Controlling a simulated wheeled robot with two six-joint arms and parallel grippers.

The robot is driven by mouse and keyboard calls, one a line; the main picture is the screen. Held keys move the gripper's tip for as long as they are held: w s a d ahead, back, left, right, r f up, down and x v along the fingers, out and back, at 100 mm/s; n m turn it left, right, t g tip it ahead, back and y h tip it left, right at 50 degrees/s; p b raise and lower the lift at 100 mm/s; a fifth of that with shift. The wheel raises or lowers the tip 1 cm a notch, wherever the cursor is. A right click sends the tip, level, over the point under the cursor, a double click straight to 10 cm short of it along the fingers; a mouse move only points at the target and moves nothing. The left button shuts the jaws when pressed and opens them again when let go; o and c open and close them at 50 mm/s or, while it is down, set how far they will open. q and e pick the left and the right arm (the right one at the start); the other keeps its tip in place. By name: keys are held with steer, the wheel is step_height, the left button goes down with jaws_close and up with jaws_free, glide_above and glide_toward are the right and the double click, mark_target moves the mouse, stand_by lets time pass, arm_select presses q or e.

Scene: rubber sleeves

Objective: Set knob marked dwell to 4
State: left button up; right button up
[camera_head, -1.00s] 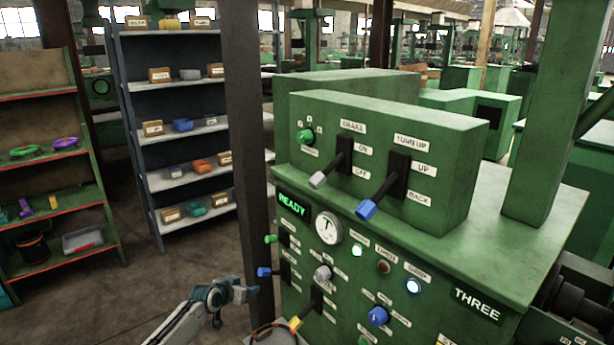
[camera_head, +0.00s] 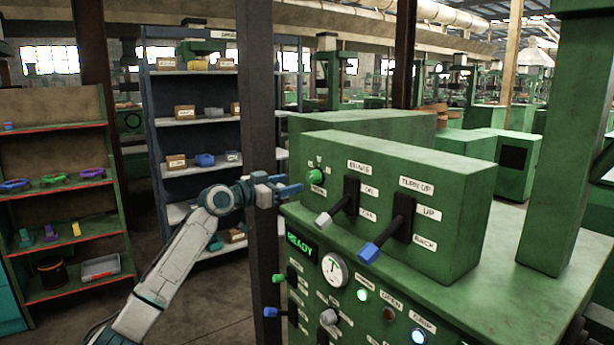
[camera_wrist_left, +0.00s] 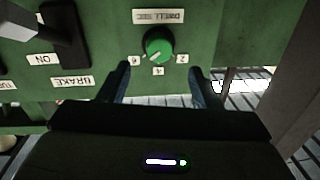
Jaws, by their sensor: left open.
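The green dwell knob (camera_head: 316,176) is on the front of the upper green box, at its left end. It shows in the left wrist view (camera_wrist_left: 158,46), upside down, under a label reading DWELL SEC (camera_wrist_left: 158,16) and with marks 2, 4 and 6 around it. Its pale pointer line leans towards the 6 side. My left gripper (camera_head: 292,189) is open and empty, just left of the knob in the head view. In the wrist view its two fingers (camera_wrist_left: 160,85) point at the panel, apart, short of the knob. My right gripper is not in view.
The brake lever (camera_head: 324,219) and the blue-tipped turn up lever (camera_head: 369,252) stick out right of the knob. A dark post (camera_head: 262,120) stands behind my left gripper. A READY display (camera_head: 300,245) and a gauge (camera_head: 335,269) are below.

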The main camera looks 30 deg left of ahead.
mark_target(310, 179)
arm_select(q)
steer(key=p+x, duration=0.2)
steer(key=x, duration=0.4)
steer(key=shift+w+r+p, duration=0.1)
steer(key=shift+w+p, duration=0.05)
steer(key=shift+p, duration=0.15)
steer(key=shift+w+d, duration=0.25)
steer(key=shift+w, duration=0.2)
steer(key=c, duration=1)
